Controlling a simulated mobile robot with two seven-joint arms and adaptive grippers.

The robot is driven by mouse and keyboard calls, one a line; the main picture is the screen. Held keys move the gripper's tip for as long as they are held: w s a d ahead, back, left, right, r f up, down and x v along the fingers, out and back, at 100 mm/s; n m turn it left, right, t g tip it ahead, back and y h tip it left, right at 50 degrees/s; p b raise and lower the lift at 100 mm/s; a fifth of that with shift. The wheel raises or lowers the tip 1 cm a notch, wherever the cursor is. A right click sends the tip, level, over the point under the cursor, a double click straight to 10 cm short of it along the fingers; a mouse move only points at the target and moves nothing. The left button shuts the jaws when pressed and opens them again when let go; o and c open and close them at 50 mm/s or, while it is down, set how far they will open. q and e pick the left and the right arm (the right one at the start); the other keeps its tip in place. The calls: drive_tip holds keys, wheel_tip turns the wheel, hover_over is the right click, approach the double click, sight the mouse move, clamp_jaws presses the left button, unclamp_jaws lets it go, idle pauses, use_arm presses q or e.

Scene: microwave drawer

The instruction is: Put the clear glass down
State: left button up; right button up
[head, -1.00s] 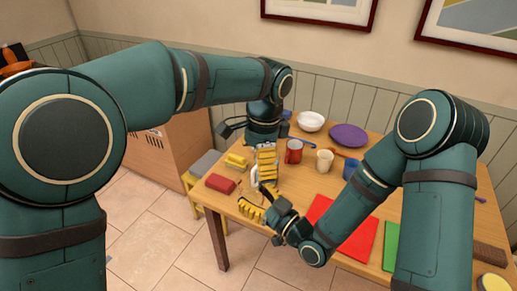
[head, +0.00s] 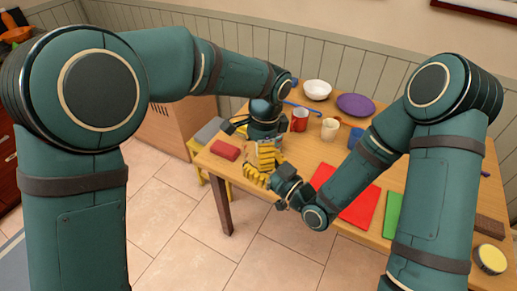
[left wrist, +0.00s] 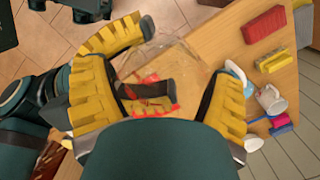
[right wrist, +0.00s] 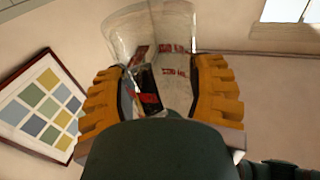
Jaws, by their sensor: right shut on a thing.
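The clear glass shows in the right wrist view (right wrist: 172,50) between the fingers of my right gripper (right wrist: 165,88), which is shut on it. The glass also shows in the left wrist view (left wrist: 170,58), between the widely spread yellow fingers of my left gripper (left wrist: 180,75), which looks open. In the head view, my left gripper (head: 266,155) points down at the table's near left edge. My right gripper (head: 256,178) is just below it and close to it. The fingers mostly hide the glass there.
A red block (head: 225,150) lies at the left corner.

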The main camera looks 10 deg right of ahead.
use_arm(q)
drive_tip(key=c, duration=0.8)
use_arm(e)
drive_tip(key=o, duration=1.2)
drive_tip(key=shift+f, duration=0.1)
